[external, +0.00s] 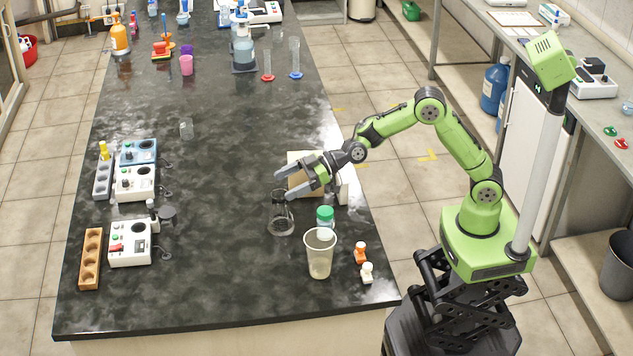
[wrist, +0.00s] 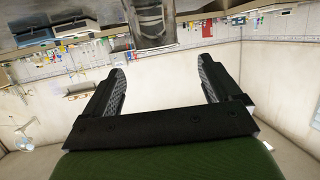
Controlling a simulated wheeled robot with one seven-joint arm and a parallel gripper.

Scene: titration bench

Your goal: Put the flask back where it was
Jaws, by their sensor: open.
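A clear conical flask (external: 281,218) stands upright on the dark bench, left of a tall beaker. My gripper (external: 283,185) is open just above the flask, with its fingers pointing left near the top of its neck. I cannot tell whether a finger touches the glass. In the wrist view my gripper (wrist: 162,68) shows two spread fingers with nothing between them. A blurred clear glass shape stands beyond them at the top edge; I cannot tell for sure whether it is the flask.
A tall beaker (external: 320,254) and a green-capped jar (external: 325,216) stand close to the right. Small orange-capped (external: 361,252) and white-capped (external: 367,272) bottles stand near the bench edge. Bench space left of the flask is clear.

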